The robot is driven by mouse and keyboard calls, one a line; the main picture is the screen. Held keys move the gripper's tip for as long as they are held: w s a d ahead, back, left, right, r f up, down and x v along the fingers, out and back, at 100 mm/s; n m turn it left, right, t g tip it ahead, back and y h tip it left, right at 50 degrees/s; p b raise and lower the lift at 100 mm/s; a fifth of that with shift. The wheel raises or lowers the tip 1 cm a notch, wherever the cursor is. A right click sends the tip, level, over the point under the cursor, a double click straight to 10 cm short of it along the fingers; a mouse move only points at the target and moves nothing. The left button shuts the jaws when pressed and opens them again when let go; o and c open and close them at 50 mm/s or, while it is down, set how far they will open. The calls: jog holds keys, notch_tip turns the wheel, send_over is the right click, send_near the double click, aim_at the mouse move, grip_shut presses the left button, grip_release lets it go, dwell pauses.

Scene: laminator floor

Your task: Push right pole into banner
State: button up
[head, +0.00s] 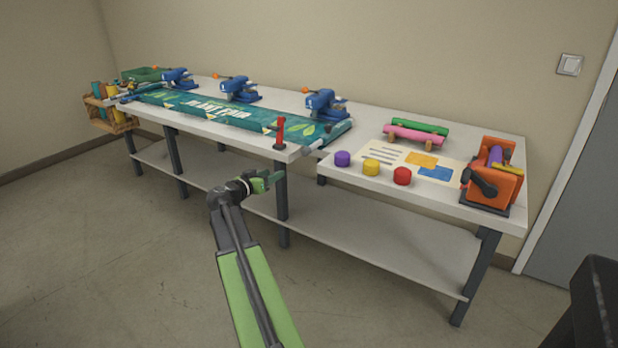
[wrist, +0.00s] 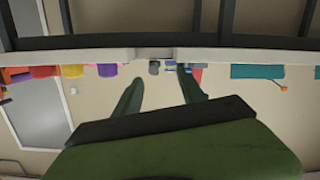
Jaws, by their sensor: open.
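The teal banner (head: 225,112) with white lettering and leaf shapes lies along the long table. The right pole (head: 322,141), a grey rod, lies at the banner's right end, with its near end at the table's front edge. I cannot tell how far it sits inside the banner. In the wrist view, which is upside down, a small grey round end, seemingly the pole's (wrist: 154,67), shows between the fingers but farther off. My gripper (head: 268,181) is open and empty, in front of the table and below its top; its fingers also show in the wrist view (wrist: 158,92).
A red upright handle (head: 280,132) stands at the table edge, left of the pole. Purple (head: 342,158), yellow (head: 371,167) and red knobs (head: 402,176) sit to the right, near an orange machine (head: 493,176). Blue machines (head: 325,104) line the back. A lower shelf (head: 370,250) runs underneath.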

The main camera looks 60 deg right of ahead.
aim_at(310, 149)
jog(key=shift+m+h, duration=0.4)
jog(key=shift+h, duration=0.5)
jog(key=d, duration=0.7)
jog(key=s+d, duration=0.1)
jog(key=d, duration=0.7)
jog(key=d+r, duration=0.1)
jog(key=d, duration=0.6)
jog(key=shift+s+d+b, duration=0.35)
jog(key=shift+d+b, duration=0.05)
grip_shut()
